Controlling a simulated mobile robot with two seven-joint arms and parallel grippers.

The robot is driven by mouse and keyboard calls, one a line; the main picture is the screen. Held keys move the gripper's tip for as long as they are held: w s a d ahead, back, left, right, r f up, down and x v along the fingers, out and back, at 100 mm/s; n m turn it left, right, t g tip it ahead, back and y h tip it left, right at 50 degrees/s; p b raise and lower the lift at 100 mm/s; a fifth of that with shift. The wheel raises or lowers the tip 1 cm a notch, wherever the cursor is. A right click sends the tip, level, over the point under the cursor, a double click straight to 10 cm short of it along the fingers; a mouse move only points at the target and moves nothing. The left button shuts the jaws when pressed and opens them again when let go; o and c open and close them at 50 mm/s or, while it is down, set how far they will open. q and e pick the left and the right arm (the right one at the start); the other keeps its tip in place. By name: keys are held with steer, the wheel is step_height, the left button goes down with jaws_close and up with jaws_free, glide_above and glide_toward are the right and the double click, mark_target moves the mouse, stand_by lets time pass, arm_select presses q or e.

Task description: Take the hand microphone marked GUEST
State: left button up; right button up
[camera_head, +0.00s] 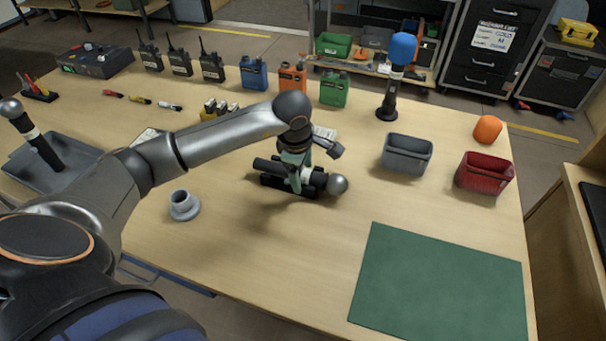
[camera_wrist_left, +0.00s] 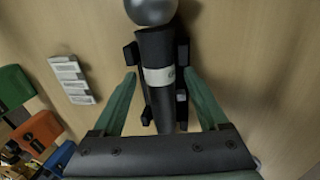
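A hand microphone with a silver ball head (camera_head: 337,184) lies flat in a low black cradle on the table. In the left wrist view the microphone (camera_wrist_left: 157,52) has a black body and a white band with lettering too small to read surely. My left gripper (camera_head: 295,182) is above it, pointing down. In the left wrist view its green fingers (camera_wrist_left: 160,78) are open, one each side of the body. Another silver-headed microphone (camera_head: 38,140) lies in a grey tray (camera_head: 75,165) at the left. A blue-topped microphone (camera_head: 402,48) stands upright in a black stand (camera_head: 387,108). My right gripper is not in view.
A grey bin (camera_head: 407,153), a red bin (camera_head: 484,173) and an orange foam ball (camera_head: 487,129) are at the right. A green mat (camera_head: 440,285) lies clear in front. Several radios (camera_head: 292,79) line the back. A grey cup-like holder (camera_head: 184,205) stands left of the cradle.

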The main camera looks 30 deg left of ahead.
arm_select(q)
jaws_close()
stand_by(0.4)
steer(key=shift+r, duration=0.1)
